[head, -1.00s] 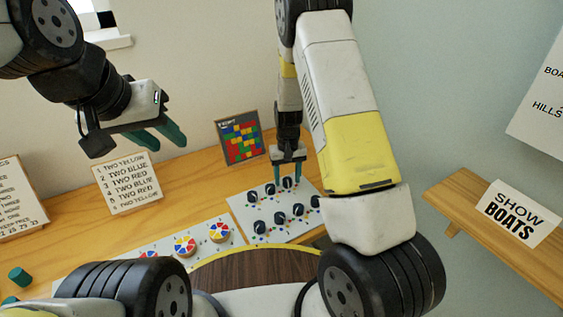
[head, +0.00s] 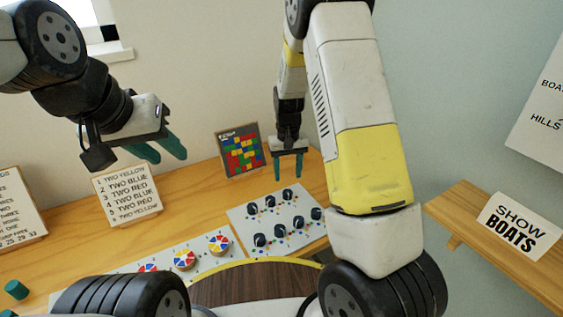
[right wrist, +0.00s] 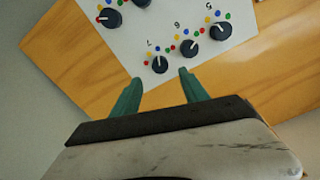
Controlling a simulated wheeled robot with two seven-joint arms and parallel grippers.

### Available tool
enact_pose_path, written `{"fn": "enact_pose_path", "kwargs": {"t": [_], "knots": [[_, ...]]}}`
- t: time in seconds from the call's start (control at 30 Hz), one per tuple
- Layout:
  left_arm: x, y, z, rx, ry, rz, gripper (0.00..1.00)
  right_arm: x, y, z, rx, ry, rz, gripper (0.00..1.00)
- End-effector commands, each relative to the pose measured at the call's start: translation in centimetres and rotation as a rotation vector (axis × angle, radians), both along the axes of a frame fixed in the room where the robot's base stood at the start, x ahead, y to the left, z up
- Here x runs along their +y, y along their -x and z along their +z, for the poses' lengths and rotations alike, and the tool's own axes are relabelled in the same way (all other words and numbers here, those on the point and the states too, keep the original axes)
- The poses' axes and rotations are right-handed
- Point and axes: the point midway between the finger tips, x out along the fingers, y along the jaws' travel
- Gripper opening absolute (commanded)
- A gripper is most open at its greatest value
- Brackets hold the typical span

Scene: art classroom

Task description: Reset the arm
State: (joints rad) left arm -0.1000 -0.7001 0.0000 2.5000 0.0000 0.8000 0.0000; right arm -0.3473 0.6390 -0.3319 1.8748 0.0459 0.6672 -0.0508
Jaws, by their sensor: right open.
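My right gripper (head: 288,166) is open and empty above the table, behind the white panel with black knobs (head: 237,217) in the head view. In the right wrist view its two green fingers (right wrist: 162,86) are apart, with a black knob (right wrist: 159,65) beyond the tips and nothing between them. My left gripper (head: 164,152) hangs above the table at the left, its two green fingers apart and nothing visible between them.
A panel with coloured dials (head: 200,262) lies beside the knob panel. A coloured block picture (head: 239,150) and a list card (head: 127,194) stand at the back. A shelf (head: 468,200) with a "SHOW BOATS" card (head: 519,226) is at right. A green cylinder (head: 16,289) is at left.

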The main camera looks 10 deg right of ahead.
Motion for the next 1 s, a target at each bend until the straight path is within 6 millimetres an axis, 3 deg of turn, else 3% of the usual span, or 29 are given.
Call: {"fn": "enact_pose_path", "kwargs": {"t": [0.13, 0.23, 0.43, 0.7, 1.0], "knots": [[0.0, 0.0, 0.0, 0.0, 0.0, 0.0, 0.36, 0.0, 0.0, 0.2, -0.002, -0.002, -0.001, 0.52], [0.0, 0.0, 0.0, 0.0, 0.0, 0.0, 0.36, 0.0, 0.3, 1.5, -0.017, -0.019, -0.007, 0.52], [0.0, 0.0, 0.0, 0.0, 0.0, 0.0, 0.36, -0.3, 2.6, 8.6, -0.095, -0.099, -0.031, 0.52], [0.0, 0.0, 0.0, 0.0, 0.0, 0.0, 0.36, -1.1, 8.9, 18.2, -0.23, -0.196, -0.044, 0.52], [0.0, 0.0, 0.0, 0.0, 0.0, 0.0, 0.36, -2.0, 17.7, 25.0, -0.397, -0.237, -0.037, 0.52]]}}
